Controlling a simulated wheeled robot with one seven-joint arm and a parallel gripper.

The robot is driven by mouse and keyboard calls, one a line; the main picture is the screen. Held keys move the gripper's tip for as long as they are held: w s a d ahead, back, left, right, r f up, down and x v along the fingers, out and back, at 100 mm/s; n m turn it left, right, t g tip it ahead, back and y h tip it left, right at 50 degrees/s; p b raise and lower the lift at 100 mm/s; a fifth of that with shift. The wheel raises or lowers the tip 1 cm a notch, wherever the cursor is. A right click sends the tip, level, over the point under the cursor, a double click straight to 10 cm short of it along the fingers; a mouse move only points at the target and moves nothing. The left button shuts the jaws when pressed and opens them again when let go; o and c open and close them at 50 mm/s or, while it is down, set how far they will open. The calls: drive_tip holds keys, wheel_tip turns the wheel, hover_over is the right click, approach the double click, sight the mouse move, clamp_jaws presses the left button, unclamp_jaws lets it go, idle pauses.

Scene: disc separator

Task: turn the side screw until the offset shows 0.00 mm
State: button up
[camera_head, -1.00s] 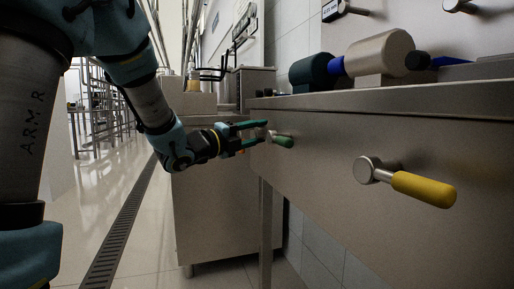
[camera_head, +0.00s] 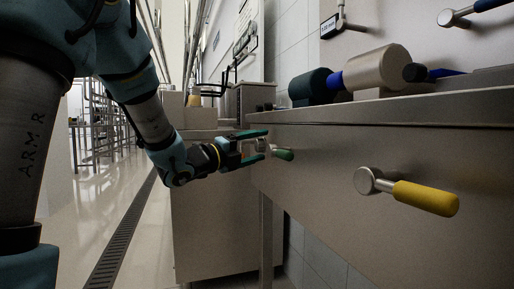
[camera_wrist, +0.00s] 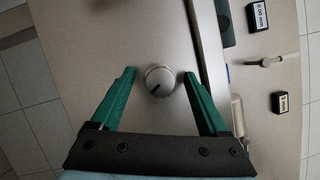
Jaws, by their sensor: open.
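In the wrist view a round pale knob with a black mark (camera_wrist: 161,81), which looks like the side screw, stands out from a metal panel. My gripper (camera_wrist: 160,74) is open, with its two green fingers on either side of the knob and visible gaps between. A small black display (camera_head: 329,27) hangs on the wall.
A yellow-handled lever (camera_head: 425,197) sticks out of the bench front at right. Rollers (camera_head: 378,68) lie on the bench top. A second label (camera_wrist: 282,102) is at right in the wrist view. Open tiled floor with a drain (camera_head: 122,235) lies to the left.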

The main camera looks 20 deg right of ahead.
drive_tip(key=p+v, duration=0.1)
drive_tip(key=v, duration=0.9)
drive_tip(key=shift+s+a+p, duration=0.15)
drive_tip(key=shift+a+p, duration=0.25)
drive_tip(key=shift+f, duration=0.1)
drive_tip(key=w+a+f+n+t+y+p, duration=0.25)
drive_tip(key=w+a+f+n+y, duration=0.35)
drive_tip(key=n, duration=0.4)
drive_tip(key=w+a+f+n+t+y+p, duration=0.1)
drive_tip(key=w+a+f+n+t+y, duration=0.25)
drive_tip(key=a+n+y, duration=0.45)
drive_tip(key=s+a+f+n+g+y+p, duration=0.1)
drive_tip(key=s+a+f+n+g+y, duration=0.3)
drive_tip(key=s+a+f+n, duration=0.45)
drive_tip(key=s+a+f+n+g+p, duration=0.15)
drive_tip(key=s+a+n+g, duration=0.3)
drive_tip(key=s+n, duration=0.5)
wheel_tip(320, 180, up, 38)
drive_tip(key=p, duration=3.7)
drive_tip(key=shift+w+d+y+p, duration=0.25)
drive_tip(key=shift+w+y+p, duration=0.05)
drive_tip(key=shift+p, duration=0.1)
